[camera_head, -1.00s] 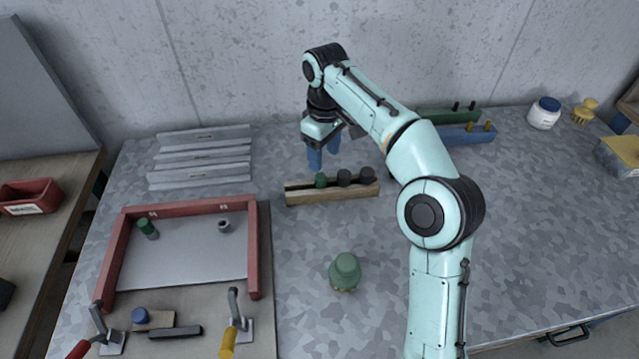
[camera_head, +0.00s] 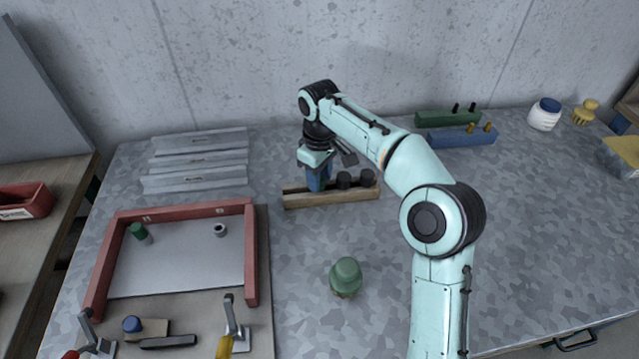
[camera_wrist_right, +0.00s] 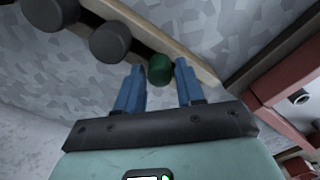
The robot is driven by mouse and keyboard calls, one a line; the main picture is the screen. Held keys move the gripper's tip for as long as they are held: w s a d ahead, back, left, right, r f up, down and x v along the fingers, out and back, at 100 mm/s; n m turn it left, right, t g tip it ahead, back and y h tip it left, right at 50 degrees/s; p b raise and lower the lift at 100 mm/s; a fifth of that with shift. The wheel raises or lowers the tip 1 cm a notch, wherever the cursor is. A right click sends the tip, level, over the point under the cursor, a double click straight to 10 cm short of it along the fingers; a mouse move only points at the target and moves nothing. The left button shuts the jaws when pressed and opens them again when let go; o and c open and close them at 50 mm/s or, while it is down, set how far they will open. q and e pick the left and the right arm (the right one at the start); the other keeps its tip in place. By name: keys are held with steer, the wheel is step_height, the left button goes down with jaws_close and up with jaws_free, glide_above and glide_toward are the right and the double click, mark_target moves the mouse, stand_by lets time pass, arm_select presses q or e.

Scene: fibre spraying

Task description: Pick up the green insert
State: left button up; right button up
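The green insert (camera_wrist_right: 160,69) sits in the wooden rack (camera_head: 330,198), beside two dark grey inserts (camera_head: 356,179). In the right wrist view it shows between the two blue fingertips of my right gripper (camera_wrist_right: 159,76), with gaps on both sides. The gripper is open. In the head view my right gripper (camera_head: 319,182) is lowered over the left part of the rack and hides the green insert. My left gripper is not in view.
A red frame (camera_head: 252,255) on a board, holding a green piece (camera_head: 139,231) and a grey ring (camera_head: 220,230), lies left. A green domed object (camera_head: 346,275) stands in front. Grey metal strips (camera_head: 195,182) lie behind left. Green and blue blocks (camera_head: 462,137) are at the back right.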

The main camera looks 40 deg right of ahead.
jaws_close()
